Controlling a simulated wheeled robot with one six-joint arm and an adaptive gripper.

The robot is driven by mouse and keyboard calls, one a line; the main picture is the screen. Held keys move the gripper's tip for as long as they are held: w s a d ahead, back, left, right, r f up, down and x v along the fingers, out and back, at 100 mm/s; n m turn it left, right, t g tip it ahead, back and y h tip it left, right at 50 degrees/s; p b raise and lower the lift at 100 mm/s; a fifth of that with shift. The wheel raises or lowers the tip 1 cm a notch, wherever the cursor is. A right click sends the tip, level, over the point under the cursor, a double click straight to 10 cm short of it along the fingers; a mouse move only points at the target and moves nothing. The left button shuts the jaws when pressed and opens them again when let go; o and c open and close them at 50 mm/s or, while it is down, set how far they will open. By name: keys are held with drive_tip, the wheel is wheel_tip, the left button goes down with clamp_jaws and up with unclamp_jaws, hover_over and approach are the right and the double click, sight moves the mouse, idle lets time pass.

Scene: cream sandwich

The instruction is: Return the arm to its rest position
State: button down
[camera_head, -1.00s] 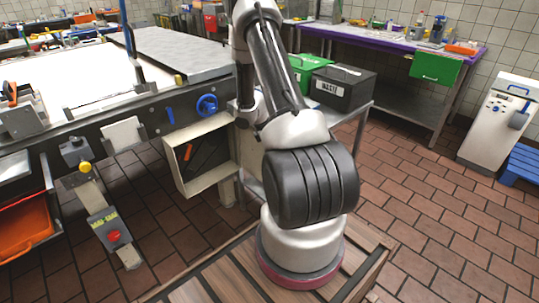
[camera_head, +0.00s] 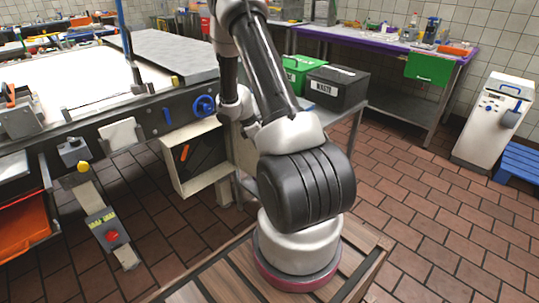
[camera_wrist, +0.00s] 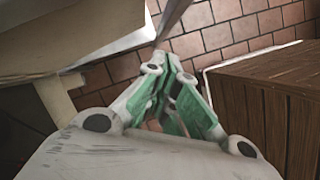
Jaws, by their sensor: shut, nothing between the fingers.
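My gripper (camera_wrist: 172,72) shows in the wrist view with its pale links and green pads drawn together. It is shut and empty. It hangs over the tiled floor, between a cream panel at the left and a wooden surface at the right. In the head view my arm (camera_head: 262,60) stands on its round base and bends up and away toward the top of the picture. The gripper itself is hidden in the head view.
A white work surface with a blue handwheel (camera_head: 204,106) and a cream open box (camera_head: 190,180) stands left of my arm. A black waste bin (camera_head: 338,88) and green bin (camera_head: 300,66) stand behind it. A white machine (camera_head: 490,120) is at the right. Tiled floor (camera_head: 420,200) is clear between.

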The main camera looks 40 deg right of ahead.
drive_tip(key=r, duration=0.1)
drive_tip(key=a+r, duration=0.1)
drive_tip(key=r, duration=0.1)
drive_tip(key=a+r, duration=0.1)
drive_tip(key=r, duration=0.1)
drive_tip(key=shift+s+a+r, duration=0.15)
drive_tip(key=shift+s+r, duration=0.05)
drive_tip(key=shift+r, duration=0.05)
drive_tip(key=s+a+r+m+g, duration=0.1)
drive_tip(key=s+a+m+g, duration=0.1)
drive_tip(key=s+m, duration=0.35)
drive_tip(key=s+a+r+m+t+y, duration=0.1)
drive_tip(key=s+a+r, duration=0.4)
drive_tip(key=r, duration=0.5)
drive_tip(key=s+a+r+m+t+y, duration=0.1)
drive_tip(key=s+a+r+m+t, duration=0.2)
drive_tip(key=r, duration=0.7)
drive_tip(key=s+a+r+m+t+y, duration=0.1)
drive_tip(key=s+a+r+t, duration=0.3)
drive_tip(key=s+a+r, duration=0.5)
drive_tip(key=shift+s+a+r+m+t+y, duration=0.15)
drive_tip(key=shift+a+r+m+t+y, duration=0.25)
drive_tip(key=shift+a+r+m, duration=0.15)
drive_tip(key=shift+d, duration=0.15)
